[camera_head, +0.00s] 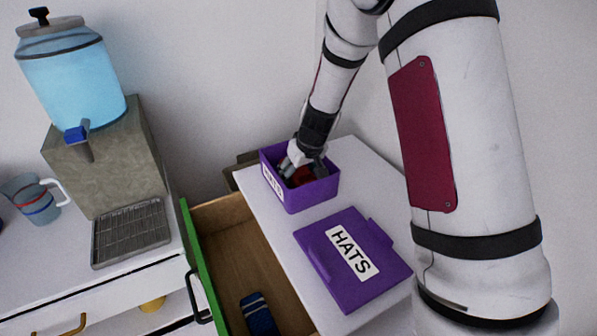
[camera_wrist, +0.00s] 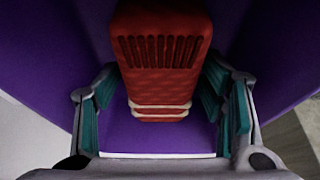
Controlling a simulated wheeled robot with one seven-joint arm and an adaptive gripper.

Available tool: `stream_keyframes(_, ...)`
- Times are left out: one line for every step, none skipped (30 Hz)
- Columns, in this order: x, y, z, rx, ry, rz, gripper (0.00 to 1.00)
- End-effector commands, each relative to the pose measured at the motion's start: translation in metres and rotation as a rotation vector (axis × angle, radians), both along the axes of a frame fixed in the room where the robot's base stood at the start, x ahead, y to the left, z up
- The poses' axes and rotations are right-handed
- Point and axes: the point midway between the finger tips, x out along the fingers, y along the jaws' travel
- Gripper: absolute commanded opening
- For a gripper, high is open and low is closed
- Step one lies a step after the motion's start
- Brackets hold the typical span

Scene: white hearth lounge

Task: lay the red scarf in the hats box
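The red scarf (camera_wrist: 160,60) is a folded, knitted bundle with two pale bands at its lower end. In the wrist view it spans the space between the two teal-padded fingers of my gripper (camera_wrist: 162,80). The fingertips meet its sides, while gaps show beside its narrower lower end. In the head view my gripper (camera_head: 305,158) reaches down into the open purple hats box (camera_head: 310,193). A little red of the scarf shows inside the box walls, below the gripper. Whether the scarf touches the box floor is hidden.
The purple lid marked HATS (camera_head: 318,262) lies flat on the white top in front of the box. An open drawer (camera_head: 240,250) with a dark blue item (camera_head: 259,315) is to the left. A water dispenser (camera_head: 75,85) and mug (camera_head: 35,200) stand further left.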

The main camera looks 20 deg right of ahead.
Motion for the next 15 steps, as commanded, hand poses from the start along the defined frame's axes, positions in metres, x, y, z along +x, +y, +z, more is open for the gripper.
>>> stream_keyframes(0.000,0.000,0.001,0.000,0.000,0.000,0.69)
stream_keyframes(0.000,0.000,0.001,0.000,0.000,0.000,0.69)
stream_keyframes(0.000,0.000,0.001,0.000,0.000,0.000,0.69)
stream_keyframes(0.000,0.000,0.001,0.000,0.000,0.000,0.69)
stream_keyframes(0.000,0.000,0.001,0.000,0.000,0.000,0.69)
stream_keyframes(0.000,0.000,0.001,0.000,0.000,0.000,0.69)
stream_keyframes(0.000,0.000,0.001,0.000,0.000,0.000,0.69)
stream_keyframes(0.000,0.000,0.001,0.000,0.000,0.000,0.69)
stream_keyframes(0.000,0.000,0.001,0.000,0.000,0.000,0.69)
stream_keyframes(0.000,0.000,0.002,0.000,0.000,0.000,0.69)
stream_keyframes(0.000,0.001,0.003,0.001,0.000,0.000,0.69)
stream_keyframes(-0.001,0.001,0.005,0.001,0.000,0.000,0.69)
stream_keyframes(-0.001,0.001,0.009,0.001,-0.002,0.001,0.69)
stream_keyframes(-0.003,0.000,0.013,0.000,-0.003,0.001,0.69)
stream_keyframes(-0.005,0.000,0.019,0.001,-0.005,0.000,0.69)
